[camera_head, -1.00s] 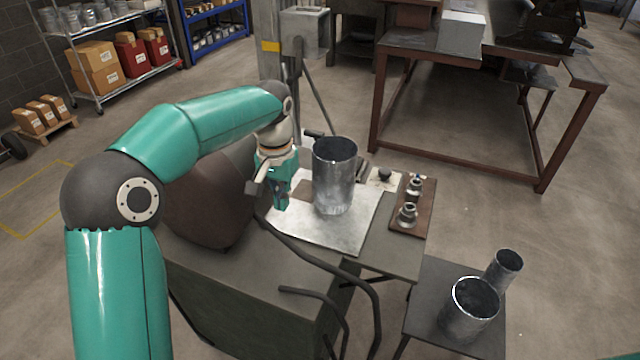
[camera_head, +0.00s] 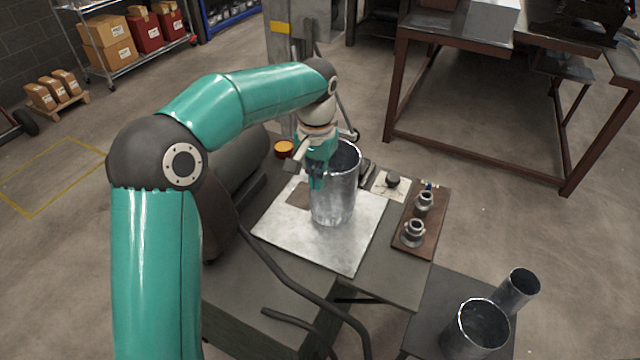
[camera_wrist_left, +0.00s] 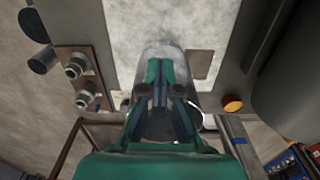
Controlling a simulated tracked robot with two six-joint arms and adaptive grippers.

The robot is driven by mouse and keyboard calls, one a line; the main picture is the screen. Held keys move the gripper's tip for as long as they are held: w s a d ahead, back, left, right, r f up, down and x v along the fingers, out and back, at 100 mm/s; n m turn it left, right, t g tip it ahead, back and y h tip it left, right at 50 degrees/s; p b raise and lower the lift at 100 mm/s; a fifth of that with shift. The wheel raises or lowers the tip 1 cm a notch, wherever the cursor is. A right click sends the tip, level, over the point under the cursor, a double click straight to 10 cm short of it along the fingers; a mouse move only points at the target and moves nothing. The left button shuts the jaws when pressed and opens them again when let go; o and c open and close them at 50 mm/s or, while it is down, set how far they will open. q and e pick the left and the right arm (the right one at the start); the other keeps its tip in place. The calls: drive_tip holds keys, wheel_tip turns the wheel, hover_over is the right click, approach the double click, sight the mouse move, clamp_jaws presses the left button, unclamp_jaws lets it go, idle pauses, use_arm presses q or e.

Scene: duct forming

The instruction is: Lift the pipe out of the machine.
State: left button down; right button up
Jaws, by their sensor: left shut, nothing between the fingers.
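A shiny metal pipe (camera_head: 335,203) stands upright on a bright metal sheet (camera_head: 350,248) on the grey-green bench. It does not show inside any machine. My left gripper (camera_head: 317,184) is shut and empty. In the head view it hangs in front of the pipe's upper left side and hides part of its rim; I cannot tell whether it touches. In the left wrist view the shut fingers (camera_wrist_left: 160,75) lie over the pipe (camera_wrist_left: 163,48). My right gripper is out of view.
A brown board (camera_head: 425,237) with metal fittings lies right of the sheet. Two more pipes (camera_head: 476,330) stand on a low side table at lower right. A dark rounded body (camera_head: 237,165) is left of the sheet, beside an orange button (camera_head: 284,148). Black tubes (camera_head: 290,278) run in front.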

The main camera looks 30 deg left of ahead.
sight(333, 185)
use_arm(q)
drive_tip(key=w+a+f+p, duration=0.1)
drive_tip(key=w+f+p, duration=0.1)
drive_tip(key=f, duration=0.7)
drive_tip(key=shift+w+f+p, duration=0.3)
drive_tip(key=shift+w, duration=0.4)
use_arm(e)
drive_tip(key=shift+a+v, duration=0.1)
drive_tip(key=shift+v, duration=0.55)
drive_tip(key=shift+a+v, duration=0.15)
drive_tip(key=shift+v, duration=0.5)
use_arm(q)
drive_tip(key=shift+a, duration=0.1)
